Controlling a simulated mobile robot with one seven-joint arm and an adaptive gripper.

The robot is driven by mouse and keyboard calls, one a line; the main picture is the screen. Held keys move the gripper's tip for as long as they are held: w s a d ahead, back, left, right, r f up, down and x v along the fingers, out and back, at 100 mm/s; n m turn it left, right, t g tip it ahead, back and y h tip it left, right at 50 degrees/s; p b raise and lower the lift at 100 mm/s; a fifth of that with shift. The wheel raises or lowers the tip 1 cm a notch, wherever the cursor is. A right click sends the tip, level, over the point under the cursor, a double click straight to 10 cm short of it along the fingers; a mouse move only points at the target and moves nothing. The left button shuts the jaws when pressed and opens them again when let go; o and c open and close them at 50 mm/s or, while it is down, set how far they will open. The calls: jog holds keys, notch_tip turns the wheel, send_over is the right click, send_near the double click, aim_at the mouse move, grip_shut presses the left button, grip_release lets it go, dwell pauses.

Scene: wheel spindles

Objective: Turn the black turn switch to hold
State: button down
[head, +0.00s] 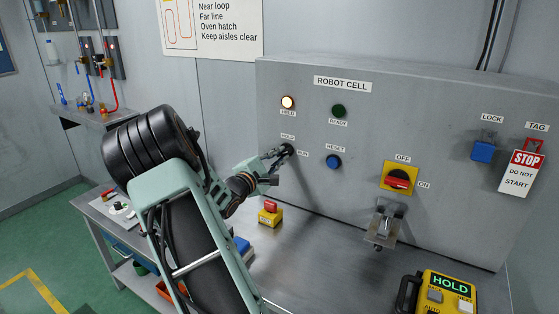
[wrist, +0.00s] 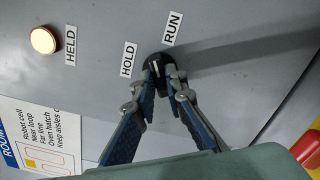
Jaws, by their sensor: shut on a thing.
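The black turn switch (head: 288,149) is on the grey robot cell panel, with a HOLD label above it and a RUN label to its right. In the wrist view the switch (wrist: 160,63) sits between the HOLD label (wrist: 128,59) and the RUN label (wrist: 172,29). My gripper (head: 281,152) reaches it from the left, and its fingertips (wrist: 161,80) are shut on the knob. The fingers hide part of the knob, and I cannot tell exactly which label it points to.
The HELD lamp (head: 287,102) is lit; the green READY lamp (head: 338,110) looks dark. A blue reset button (head: 333,162) is right of the switch. A red-and-yellow button box (head: 270,213) stands below. A yellow pendant (head: 444,293) shows HOLD. A red-yellow off/on switch (head: 399,179) is further right.

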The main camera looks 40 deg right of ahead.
jog(key=n, duration=0.5)
jog(key=shift+n, duration=0.3)
jog(key=n+p, duration=0.2)
jog(key=n, duration=0.4)
dwell(0.4)
jog(key=c, duration=2)
grip_release()
jog(key=shift+o, duration=0.2)
jog(key=v, duration=1.2)
